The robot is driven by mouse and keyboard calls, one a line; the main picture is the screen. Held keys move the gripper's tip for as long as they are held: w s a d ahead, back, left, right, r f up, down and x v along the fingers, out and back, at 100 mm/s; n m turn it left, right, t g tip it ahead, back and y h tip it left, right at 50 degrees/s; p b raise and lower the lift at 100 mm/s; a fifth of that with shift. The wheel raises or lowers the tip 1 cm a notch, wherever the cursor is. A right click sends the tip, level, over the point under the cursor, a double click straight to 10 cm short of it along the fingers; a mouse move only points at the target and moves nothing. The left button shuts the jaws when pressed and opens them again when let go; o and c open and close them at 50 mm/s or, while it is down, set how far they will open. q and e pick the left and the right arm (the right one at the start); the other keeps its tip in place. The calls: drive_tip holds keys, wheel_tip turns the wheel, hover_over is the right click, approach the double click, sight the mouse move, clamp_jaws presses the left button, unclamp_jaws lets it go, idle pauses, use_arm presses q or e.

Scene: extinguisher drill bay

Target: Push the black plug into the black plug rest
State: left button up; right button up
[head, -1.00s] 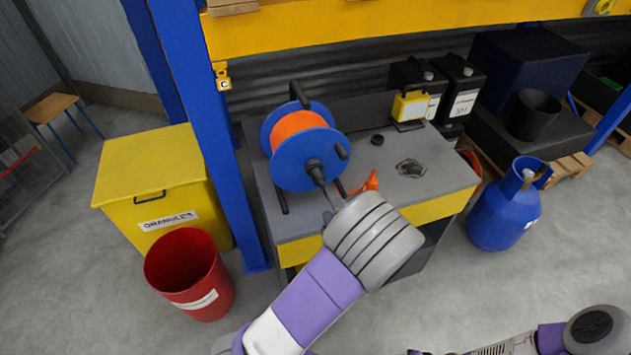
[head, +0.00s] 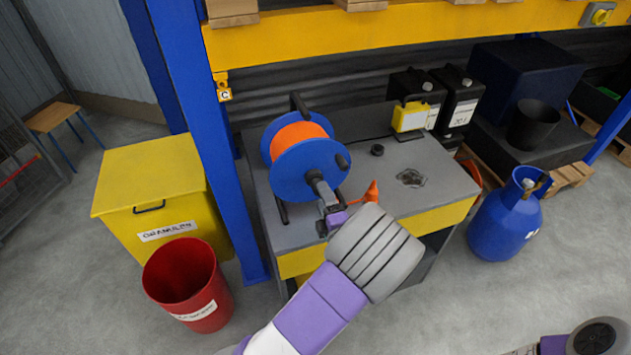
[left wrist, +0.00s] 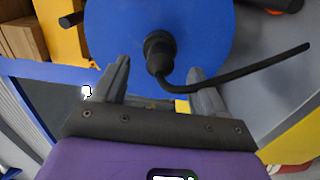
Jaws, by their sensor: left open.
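The cable reel (head: 295,165) has blue discs and an orange drum and stands on the grey bench. A black plug (head: 318,184) sticks out from the middle of the near disc. In the left wrist view the plug (left wrist: 158,52) sits against the blue disc, with a thin black strand curving off to the right. The rest is not clearly distinguishable from the plug; how deep the plug sits cannot be told. My left gripper (head: 330,213) is open just in front of the plug. In the wrist view its fingers (left wrist: 158,76) straddle the plug's near end, without visible grip. My right gripper is out of view.
On the bench (head: 432,200) are an orange object (head: 371,192), a small black ring (head: 377,150) and a yellow lamp-like box (head: 410,117). A blue post (head: 215,150) stands left of the bench. A blue gas cylinder (head: 500,218) stands right.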

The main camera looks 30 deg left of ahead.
use_arm(q)
drive_tip(key=b+x, duration=0.1)
drive_tip(key=x, duration=0.2)
drive_tip(key=shift+w+a+f, duration=0.1)
drive_tip(key=shift+a, duration=0.05)
drive_tip(key=shift+w+a, duration=0.35)
drive_tip(key=shift+a, duration=0.05)
drive_tip(key=shift+b, duration=0.8)
idle(0.5)
clamp_jaws()
drive_tip(key=v, duration=0.6)
drive_tip(key=shift+b, duration=0.4)
idle(1.0)
idle(0.4)
